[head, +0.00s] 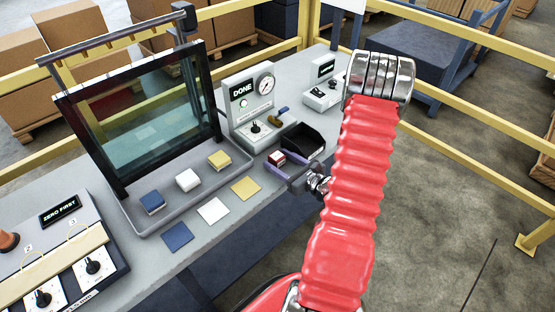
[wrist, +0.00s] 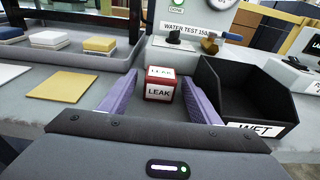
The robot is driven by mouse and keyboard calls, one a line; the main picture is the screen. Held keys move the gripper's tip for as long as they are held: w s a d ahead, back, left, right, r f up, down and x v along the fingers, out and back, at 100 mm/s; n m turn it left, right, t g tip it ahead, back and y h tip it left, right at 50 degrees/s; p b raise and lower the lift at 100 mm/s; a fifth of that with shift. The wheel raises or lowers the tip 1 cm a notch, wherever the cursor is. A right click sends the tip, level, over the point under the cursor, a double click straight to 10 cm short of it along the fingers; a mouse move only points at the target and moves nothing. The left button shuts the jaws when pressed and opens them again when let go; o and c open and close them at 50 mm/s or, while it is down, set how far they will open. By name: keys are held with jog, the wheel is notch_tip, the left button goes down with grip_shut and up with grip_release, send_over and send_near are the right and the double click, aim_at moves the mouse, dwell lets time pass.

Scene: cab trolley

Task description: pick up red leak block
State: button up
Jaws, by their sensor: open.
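The red leak block (wrist: 159,91) has white "LEAK" labels on its front and top. In the wrist view it sits on the grey table between my gripper's two purple fingers, nearer the far ends, with gaps visible at both sides. My gripper (wrist: 160,98) is open and low over the table edge. In the head view the block (head: 276,158) shows small between the fingertips of my gripper (head: 283,166), left of the black bin.
A black bin (head: 303,143) labelled "WET" (wrist: 256,130) stands close right of my gripper. A tray (head: 233,150) with blue, white and yellow blocks is to the left, with coloured squares before it. A test station (head: 250,106) with gauge and valve stands behind.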

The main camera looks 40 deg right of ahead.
aim_at(277, 156)
jog(key=shift+w+f, duration=0.1)
jog(key=shift+w, duration=0.75)
jog(key=c, duration=1.2)
jog(key=shift+o, duration=0.2)
jog(key=shift+r, duration=5)
